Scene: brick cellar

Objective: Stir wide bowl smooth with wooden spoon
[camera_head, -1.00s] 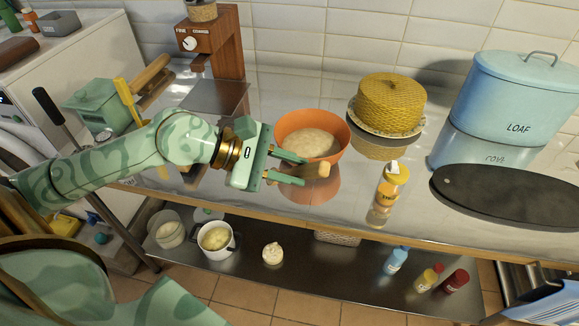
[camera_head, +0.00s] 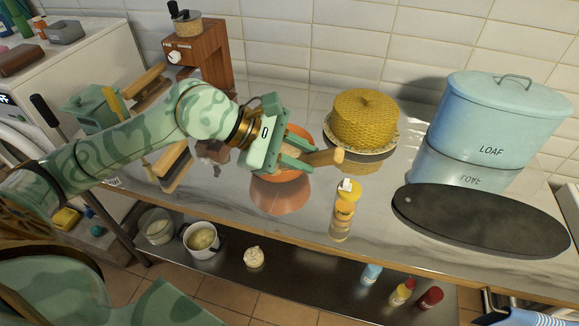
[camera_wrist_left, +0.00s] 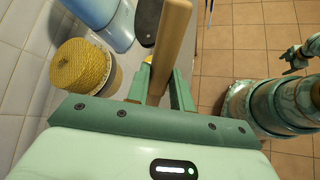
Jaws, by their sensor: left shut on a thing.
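The wide orange bowl (camera_head: 302,131) stands on the steel counter, mostly hidden behind my left gripper in the head view. My left gripper (camera_head: 312,158) is over the bowl, its fingers shut on the wooden spoon (camera_head: 337,156). The spoon's pale handle sticks out past the fingertips to the right. In the left wrist view the handle (camera_wrist_left: 172,45) runs between the two fingers (camera_wrist_left: 160,90).
A yellow woven cake cover (camera_head: 363,118) stands behind the bowl. A dark oval board (camera_head: 482,220) and blue LOAF bin (camera_head: 497,125) are farther right. A wooden grinder (camera_head: 197,60) stands at back left.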

